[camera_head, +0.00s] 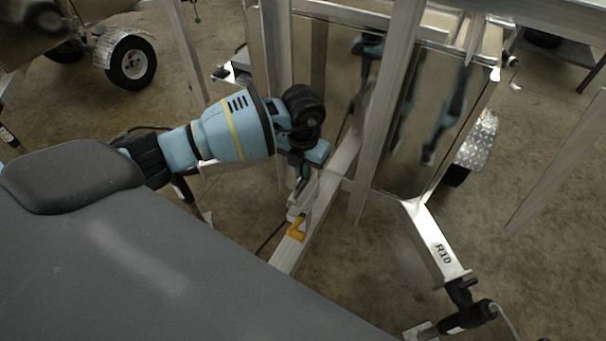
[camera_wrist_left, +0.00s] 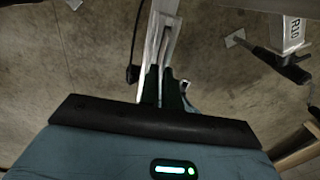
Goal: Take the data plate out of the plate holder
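My left gripper (camera_head: 302,185) points down at an aluminium beam, close above a small pale fitting (camera_head: 296,208) that may be the plate holder. In the left wrist view my gripper's dark fingers (camera_wrist_left: 162,88) stand close together at the near end of the beam. A thin pale strip shows between them; I cannot tell whether it is the data plate or whether the fingers press on it. The gripper body hides much of this area. I cannot make out the data plate clearly in either view. My right gripper is not in view.
A yellow part (camera_head: 296,230) sits on the beam (camera_head: 325,195) just below the gripper. Upright aluminium posts (camera_head: 376,130) and a shiny metal panel (camera_head: 425,120) stand close to the right. A trailer tongue marked R10 (camera_head: 432,238) lies farther right. Bare floor lies between.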

